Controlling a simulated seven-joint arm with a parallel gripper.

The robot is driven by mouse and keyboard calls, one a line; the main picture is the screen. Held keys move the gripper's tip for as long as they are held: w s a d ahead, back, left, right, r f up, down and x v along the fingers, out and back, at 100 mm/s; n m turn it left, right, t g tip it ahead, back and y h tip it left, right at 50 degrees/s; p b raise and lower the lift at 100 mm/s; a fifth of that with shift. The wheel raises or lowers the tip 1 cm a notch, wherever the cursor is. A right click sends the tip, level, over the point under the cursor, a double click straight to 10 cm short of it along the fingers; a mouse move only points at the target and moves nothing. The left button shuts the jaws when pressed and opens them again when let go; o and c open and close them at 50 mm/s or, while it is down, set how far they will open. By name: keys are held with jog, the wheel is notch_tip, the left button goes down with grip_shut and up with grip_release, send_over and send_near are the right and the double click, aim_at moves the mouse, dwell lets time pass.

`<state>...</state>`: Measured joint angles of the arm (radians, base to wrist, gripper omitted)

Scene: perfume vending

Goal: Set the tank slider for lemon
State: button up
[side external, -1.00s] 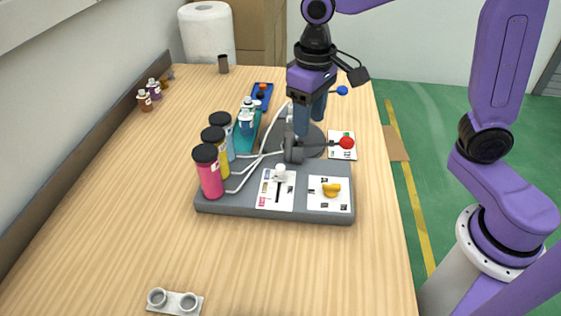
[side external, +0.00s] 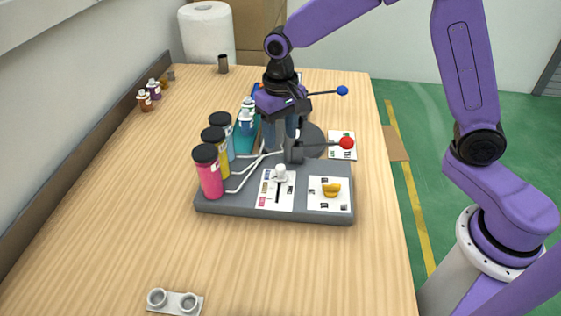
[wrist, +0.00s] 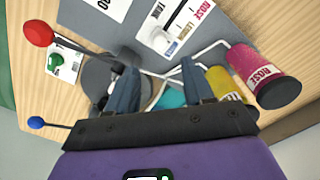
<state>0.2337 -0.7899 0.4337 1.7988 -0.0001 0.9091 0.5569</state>
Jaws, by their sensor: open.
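The tank slider is a white knob (side external: 280,172) at the far end of a dark slot on a white labelled plate (side external: 268,198), on the grey machine base. In the wrist view the knob (wrist: 171,48) and the plate with "TANK" and "ROSE" print (wrist: 201,13) show at upper middle. The yellow tank (side external: 215,158) stands between the pink tank (side external: 208,175) and the light blue tank (side external: 223,133). In the wrist view the pink tank (wrist: 252,64) reads "ROSE". My gripper (side external: 281,143) is open and empty, behind the knob and apart from it.
White tubes run from the tanks to a dark block (side external: 294,152) close to my gripper. A red-ball lever (side external: 346,143) and a blue-ball lever (side external: 342,91) stick out right. A yellow knob (side external: 331,189) sits right of the slider. The front table is mostly clear, with a two-cup holder (side external: 175,302).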

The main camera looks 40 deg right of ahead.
aim_at(281, 166)
notch_tip(281, 166, down, 9)
jog(key=shift+f, duration=0.2)
dwell(0.3)
